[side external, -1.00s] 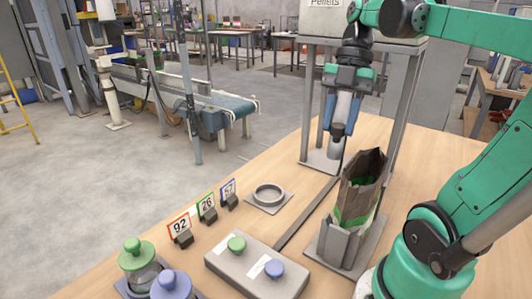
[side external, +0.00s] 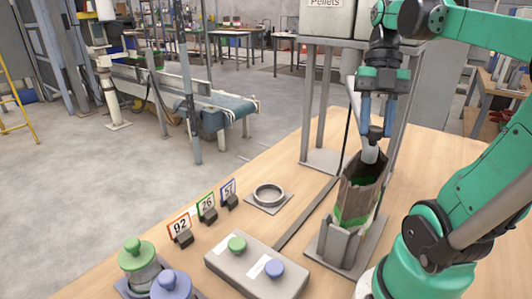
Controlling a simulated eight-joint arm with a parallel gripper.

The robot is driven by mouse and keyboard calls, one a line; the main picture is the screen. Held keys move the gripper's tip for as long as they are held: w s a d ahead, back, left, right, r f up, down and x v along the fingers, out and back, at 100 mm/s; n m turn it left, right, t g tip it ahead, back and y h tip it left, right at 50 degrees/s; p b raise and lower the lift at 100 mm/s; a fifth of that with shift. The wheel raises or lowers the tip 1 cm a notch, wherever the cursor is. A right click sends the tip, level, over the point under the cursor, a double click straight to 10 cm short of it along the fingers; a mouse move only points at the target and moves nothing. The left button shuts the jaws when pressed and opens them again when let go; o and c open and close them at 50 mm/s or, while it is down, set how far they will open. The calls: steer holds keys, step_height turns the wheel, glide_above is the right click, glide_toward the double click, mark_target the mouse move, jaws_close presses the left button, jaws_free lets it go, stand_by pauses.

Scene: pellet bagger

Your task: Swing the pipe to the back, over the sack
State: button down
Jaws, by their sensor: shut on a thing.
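The pale grey pipe (side external: 369,153) hangs below the hopper, and its lower end is at the open mouth of the brown sack (side external: 352,200). My gripper (side external: 376,126), with blue fingers, points down and is shut on the dark handle of the pipe, just above its lower end. Much of the pipe's upper part is hidden behind my gripper. The sack has a green band and stands upright in a grey holder (side external: 337,247). I cannot tell whether the pipe's end is inside the mouth or just above it.
The hopper (side external: 330,18) labelled "Pellets" stands on grey legs. A panel (side external: 257,268) with green and blue buttons, a round ring (side external: 269,195), number cards (side external: 207,206) and two lidded jars (side external: 140,262) are to the left.

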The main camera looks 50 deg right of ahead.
steer(key=shift+s+d, duration=0.1)
steer(key=c, duration=0.5)
jaws_free()
steer(key=shift+c, duration=0.2)
steer(key=shift+r, duration=0.1)
steer(key=shift+d+r, duration=0.15)
steer(key=shift+r, duration=0.15)
step_height(320, 180, up, 9)
steer(key=shift+w+d, duration=0.25)
steer(key=shift+d, duration=0.1)
steer(key=w+a+f+m+t+h, duration=0.2)
steer(key=w+a+f+m+t, duration=0.2)
steer(key=f+m, duration=0.5)
steer(key=w+a+f+m+t+h, duration=0.2)
steer(key=w+a+f+m+t, duration=0.3)
steer(key=m, duration=0.9)
steer(key=w+a+f, duration=0.3)
steer(key=a+f, duration=0.2)
steer(key=shift+w, duration=0.3)
